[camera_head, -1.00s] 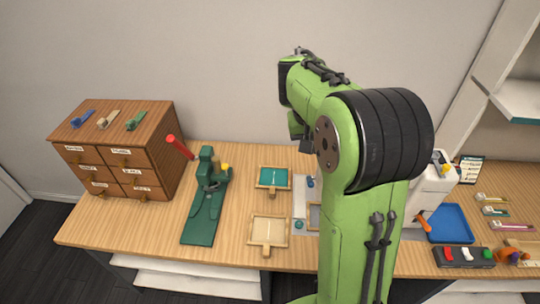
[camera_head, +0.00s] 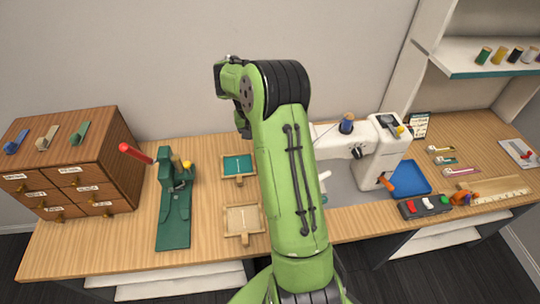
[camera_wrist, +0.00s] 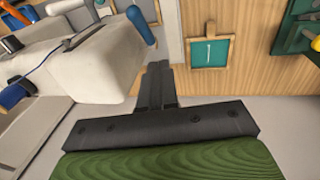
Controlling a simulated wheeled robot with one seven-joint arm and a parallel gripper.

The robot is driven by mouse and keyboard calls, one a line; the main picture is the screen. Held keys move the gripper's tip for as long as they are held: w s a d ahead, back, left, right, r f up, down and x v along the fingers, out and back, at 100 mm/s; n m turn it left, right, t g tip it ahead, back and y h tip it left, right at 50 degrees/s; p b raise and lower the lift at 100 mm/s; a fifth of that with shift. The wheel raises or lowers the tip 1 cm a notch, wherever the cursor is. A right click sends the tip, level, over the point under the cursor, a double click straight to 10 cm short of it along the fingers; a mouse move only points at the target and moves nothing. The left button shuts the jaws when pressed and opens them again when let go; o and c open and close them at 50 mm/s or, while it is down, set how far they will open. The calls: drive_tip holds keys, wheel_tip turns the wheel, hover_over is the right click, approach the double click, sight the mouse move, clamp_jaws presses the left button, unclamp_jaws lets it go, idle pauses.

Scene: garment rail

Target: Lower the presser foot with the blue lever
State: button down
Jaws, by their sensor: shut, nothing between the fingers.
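The white sewing machine (camera_head: 348,143) stands on the table right of my arm; my arm hides its left end in the head view. In the wrist view, the machine (camera_wrist: 90,65) fills the left side, and the blue lever (camera_wrist: 141,26) sticks out from its near end. My gripper (camera_wrist: 157,68) is shut and empty, its fingertips beside the machine's end and a little short of the lever in the picture. I see a gap between them, but cannot judge depth. The presser foot is not clearly visible. The gripper is hidden in the head view.
A blue spool (camera_head: 346,124) sits on top of the machine, and an orange handle (camera_head: 386,184) is at its right end. A blue tray (camera_head: 409,179) and a switch box (camera_head: 425,206) are to the right. Framed pads (camera_head: 238,167) and a green press (camera_head: 174,205) are left.

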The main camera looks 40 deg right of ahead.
drive_tip(key=s+d+f, duration=0.1)
drive_tip(key=s+f, duration=0.2)
drive_tip(key=f, duration=0.4)
drive_tip(key=shift+d, duration=0.3)
drive_tip(key=shift+f, duration=0.2)
